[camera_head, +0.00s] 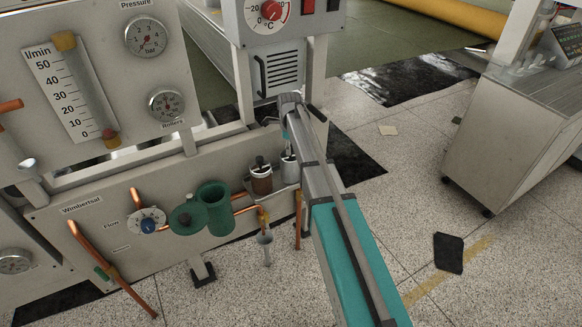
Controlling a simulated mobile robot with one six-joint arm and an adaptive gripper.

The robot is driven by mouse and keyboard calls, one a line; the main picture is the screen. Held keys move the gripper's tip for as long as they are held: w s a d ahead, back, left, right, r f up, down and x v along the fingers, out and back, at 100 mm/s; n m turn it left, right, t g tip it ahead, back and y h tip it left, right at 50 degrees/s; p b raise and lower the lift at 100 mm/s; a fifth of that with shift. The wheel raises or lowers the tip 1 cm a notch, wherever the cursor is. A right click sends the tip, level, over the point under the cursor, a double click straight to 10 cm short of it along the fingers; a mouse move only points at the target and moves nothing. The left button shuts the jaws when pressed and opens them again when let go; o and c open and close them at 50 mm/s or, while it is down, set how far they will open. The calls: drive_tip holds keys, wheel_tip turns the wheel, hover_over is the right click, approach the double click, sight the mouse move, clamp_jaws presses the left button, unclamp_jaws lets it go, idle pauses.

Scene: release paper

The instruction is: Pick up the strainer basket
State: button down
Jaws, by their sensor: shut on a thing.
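My gripper (287,137) is at the far end of my grey and teal arm, low in front of the machine. It points down over a small grey cup (290,170) on a little shelf. It is shut on a small, slim grey piece, apparently the strainer basket (288,150), at the cup's mouth. My arm hides part of it, and I cannot tell whether it is clear of the cup. A green strainer body (213,207) with a round flange (187,217) is on the pipework to the left.
A brown-filled jar (262,183) stands on the shelf (283,187) beside the cup. A cabinet (510,130) stands at right. Dark sheets (449,252) lie on the speckled floor.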

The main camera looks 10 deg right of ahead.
idle(0.4)
wheel_tip(320, 180, up, 3)
drive_tip(key=p, duration=0.3)
drive_tip(key=shift+r, duration=0.15)
drive_tip(key=s+a+r+p, duration=0.1)
drive_tip(key=s+r+p, duration=0.8)
drive_tip(key=s, duration=0.5)
drive_tip(key=shift+a+r+p, duration=0.35)
drive_tip(key=shift+a+p, duration=0.05)
drive_tip(key=shift+p, duration=0.1)
